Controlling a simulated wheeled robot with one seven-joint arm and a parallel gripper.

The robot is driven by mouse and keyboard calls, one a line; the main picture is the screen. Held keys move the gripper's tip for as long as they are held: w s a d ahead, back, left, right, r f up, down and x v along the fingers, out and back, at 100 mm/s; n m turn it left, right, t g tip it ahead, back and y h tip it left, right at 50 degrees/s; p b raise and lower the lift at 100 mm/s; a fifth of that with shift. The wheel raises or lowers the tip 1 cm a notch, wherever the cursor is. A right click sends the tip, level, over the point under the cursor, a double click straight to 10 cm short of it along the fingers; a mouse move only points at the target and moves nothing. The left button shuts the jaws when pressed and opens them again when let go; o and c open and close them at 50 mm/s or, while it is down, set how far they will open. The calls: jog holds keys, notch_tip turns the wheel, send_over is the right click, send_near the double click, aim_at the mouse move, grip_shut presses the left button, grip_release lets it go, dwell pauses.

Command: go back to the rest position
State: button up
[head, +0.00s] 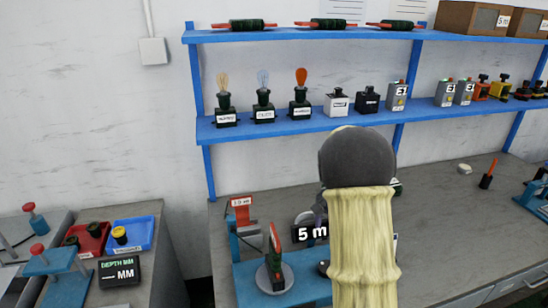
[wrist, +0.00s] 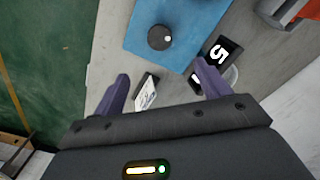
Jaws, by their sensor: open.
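My gripper (wrist: 161,70) is open in the wrist view, with two purple fingers spread apart and nothing held between them. It hangs over the grey bench (wrist: 103,62). A small dark block with a white label (wrist: 146,92) shows below, between the fingers and nearer the left one. The black display reading 5 m (head: 311,232) is partly behind the right finger in the wrist view. In the head view my pale-sleeved arm reaches over the bench and hides most of my gripper and what lies under it.
A blue plate (wrist: 185,15) with a black knob (wrist: 160,37) lies ahead of the fingers. A round stand (head: 274,277) and a red-topped fixture (head: 241,213) are left of my arm. Blue shelves (head: 290,128) hold labelled parts behind. The bench is mostly clear to the right.

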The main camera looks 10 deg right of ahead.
jog(key=s+a+r+n+t, duration=0.2)
jog(key=s+a+n, duration=0.7)
jog(key=s+a, duration=0.6)
jog(key=s, duration=0.3)
jog(key=shift+s+n+t, duration=0.3)
jog(key=shift+s+n, duration=0.1)
